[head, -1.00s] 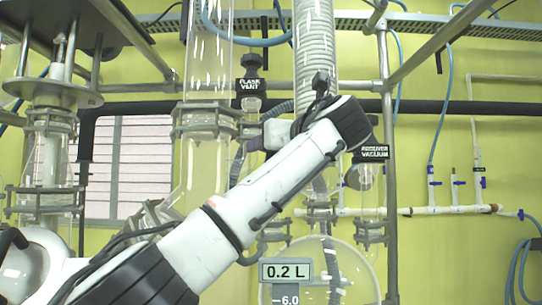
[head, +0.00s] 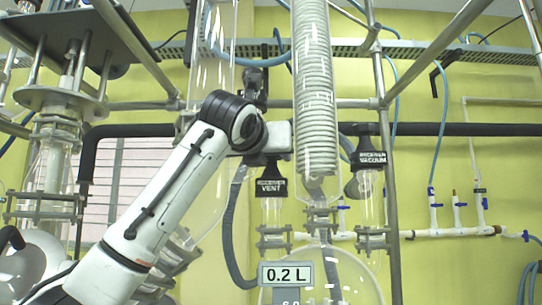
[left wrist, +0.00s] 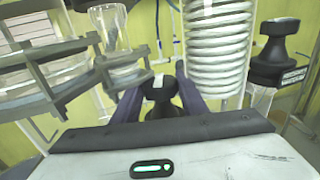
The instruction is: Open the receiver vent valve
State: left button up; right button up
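The receiver vent valve (head: 270,187) is a black handled valve with a label reading RECEIVER VENT, on a glass neck left of the coiled condenser. Its upper knob is largely hidden by my left gripper (head: 276,142) in the head view. In the left wrist view, a black knob (left wrist: 161,103) with a pale top sits between the two dark fingers of my left gripper (left wrist: 161,97). The fingers stand apart on either side of the knob; whether they touch it is hard to see. My right gripper is not in view.
The receiver vacuum valve (head: 370,158) stands close on the right. The coiled condenser (head: 315,90) is just right of the gripper. A black valve knob (head: 252,72) shows behind my wrist. A grey hose (head: 230,235) hangs below. Metal posts and clamps crowd the area.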

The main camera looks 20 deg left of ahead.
pick_arm(q)
jog(key=c, duration=0.3)
jog(key=n+y+p, duration=0.1)
jog(key=y, duration=0.1)
jog(key=n+y+p, duration=0.1)
jog(key=y+p, duration=0.1)
jog(key=shift+d+r+n+g, duration=0.15)
jog(key=shift+r+n+g, duration=0.15)
jog(key=shift+r, duration=0.1)
jog(key=shift+c, duration=0.2)
jog(key=shift+n+g+y+p, duration=0.3)
jog(key=shift+n+y+p, duration=0.1)
jog(key=shift+y, duration=0.3)
jog(key=n+g+y+p, duration=0.2)
jog(key=n+y+p, duration=0.1)
jog(key=y+p, duration=0.1)
jog(key=shift+f, duration=0.15)
jog(key=shift+n+g+y+p, duration=0.3)
jog(key=shift+n+g+y, duration=0.2)
jog(key=shift+y, duration=0.1)
jog(key=shift+f+b, duration=0.2)
jog(key=shift+b, duration=0.1)
jog(key=shift+n+g+y, duration=0.5)
jog(key=shift+y, duration=0.1)
